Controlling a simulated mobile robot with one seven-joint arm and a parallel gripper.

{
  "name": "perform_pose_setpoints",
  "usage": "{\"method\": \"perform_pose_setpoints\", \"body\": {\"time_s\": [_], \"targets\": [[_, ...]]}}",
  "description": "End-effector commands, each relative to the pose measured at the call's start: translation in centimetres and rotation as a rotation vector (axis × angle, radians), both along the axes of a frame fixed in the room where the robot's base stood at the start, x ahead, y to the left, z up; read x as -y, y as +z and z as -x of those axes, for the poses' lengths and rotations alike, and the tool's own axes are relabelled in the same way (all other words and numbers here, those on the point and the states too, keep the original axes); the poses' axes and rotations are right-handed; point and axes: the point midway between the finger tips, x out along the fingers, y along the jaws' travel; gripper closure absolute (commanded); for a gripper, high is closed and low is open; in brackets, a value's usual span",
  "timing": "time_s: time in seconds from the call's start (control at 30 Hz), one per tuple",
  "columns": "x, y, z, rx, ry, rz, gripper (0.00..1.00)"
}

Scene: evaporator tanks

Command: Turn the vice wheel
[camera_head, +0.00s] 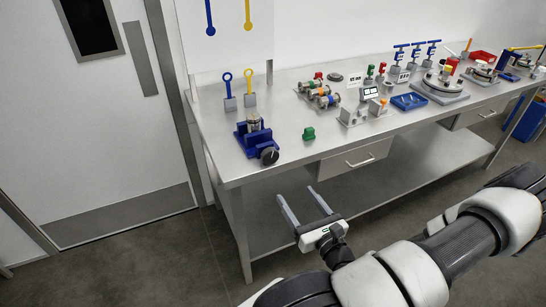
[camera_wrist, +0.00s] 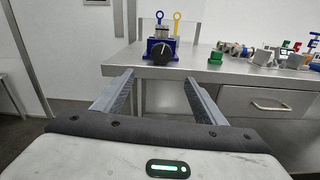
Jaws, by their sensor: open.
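The blue vice (camera_head: 255,138) stands at the left front of the steel workbench, with a metal part between its jaws. Its black round vice wheel (camera_head: 269,156) faces outward at the bench's front edge. In the wrist view the wheel (camera_wrist: 162,53) is seen face-on below the blue vice body (camera_wrist: 150,43), ahead of my gripper. My gripper (camera_head: 303,202) is open and empty, in front of the bench and apart from the wheel. In the wrist view its two fingers (camera_wrist: 158,95) point towards the bench, with the wheel seen above the gap between them.
The workbench (camera_head: 300,149) has a drawer (camera_head: 356,160) at its front. A green block (camera_head: 309,133) sits right of the vice. Blue and yellow ring-topped pieces (camera_head: 249,87) stand behind it. Valves, a blue tray (camera_head: 409,101) and other devices fill the bench further right. Floor in front is clear.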

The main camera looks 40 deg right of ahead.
Motion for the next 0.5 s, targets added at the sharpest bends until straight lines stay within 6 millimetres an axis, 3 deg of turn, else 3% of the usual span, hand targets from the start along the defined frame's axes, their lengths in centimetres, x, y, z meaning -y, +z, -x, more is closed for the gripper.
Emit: {"method": "perform_pose_setpoints", "body": {"time_s": [0.17,0.5], "targets": [[0.4,0.4,-1.4,0.022,-0.003,-0.01,0.35],[1.9,0.5,-8.4,0.02,-0.002,-0.008,0.35]]}}
